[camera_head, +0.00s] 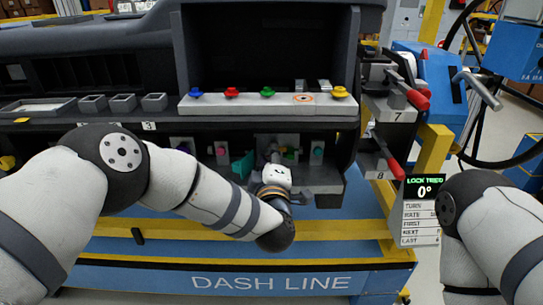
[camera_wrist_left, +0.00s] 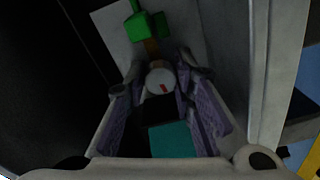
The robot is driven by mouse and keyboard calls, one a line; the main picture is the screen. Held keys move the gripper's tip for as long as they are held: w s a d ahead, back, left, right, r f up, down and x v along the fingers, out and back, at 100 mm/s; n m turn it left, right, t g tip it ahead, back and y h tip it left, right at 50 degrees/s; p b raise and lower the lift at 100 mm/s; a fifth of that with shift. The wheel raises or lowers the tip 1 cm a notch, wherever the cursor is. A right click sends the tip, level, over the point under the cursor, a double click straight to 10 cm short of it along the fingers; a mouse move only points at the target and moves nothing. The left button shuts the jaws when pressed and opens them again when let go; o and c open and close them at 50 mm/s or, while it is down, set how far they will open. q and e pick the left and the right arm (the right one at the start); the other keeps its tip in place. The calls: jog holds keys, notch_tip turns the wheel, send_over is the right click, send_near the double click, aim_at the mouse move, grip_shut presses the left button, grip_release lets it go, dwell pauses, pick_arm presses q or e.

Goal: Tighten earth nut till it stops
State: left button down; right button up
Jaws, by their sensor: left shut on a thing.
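In the left wrist view, the earth nut (camera_wrist_left: 160,80) is a round grey cap with a short red mark on its face. My left gripper (camera_wrist_left: 161,76) has its two fingers on either side of the nut and is shut on it. In the head view, my left gripper (camera_head: 274,158) reaches into the lower bay of the dashboard; it hides the nut there. A green connector (camera_wrist_left: 140,25) sits just beyond the nut on a pale plate, and a teal block (camera_wrist_left: 172,139) shows between the fingers. My right arm shows at the right edge, but its gripper is out of view.
A display (camera_head: 424,190) reads "LOCK TRIED" and 0°. A white shelf (camera_head: 228,103) with coloured knobs runs above the bay. Red-handled clamps (camera_head: 416,99) stand at right, near a yellow post (camera_head: 433,150). The bay walls stand close around my left gripper.

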pick_arm(q)
jog(key=shift+m, duration=0.6)
jog(key=shift+f+m, duration=0.1)
jog(key=shift+m, duration=0.2)
jog(key=c, duration=1.6)
grip_release()
jog(key=shift+c, duration=0.2)
jog(key=shift+s, duration=0.1)
jog(key=s, duration=1.2)
jog(key=shift+d, duration=0.1)
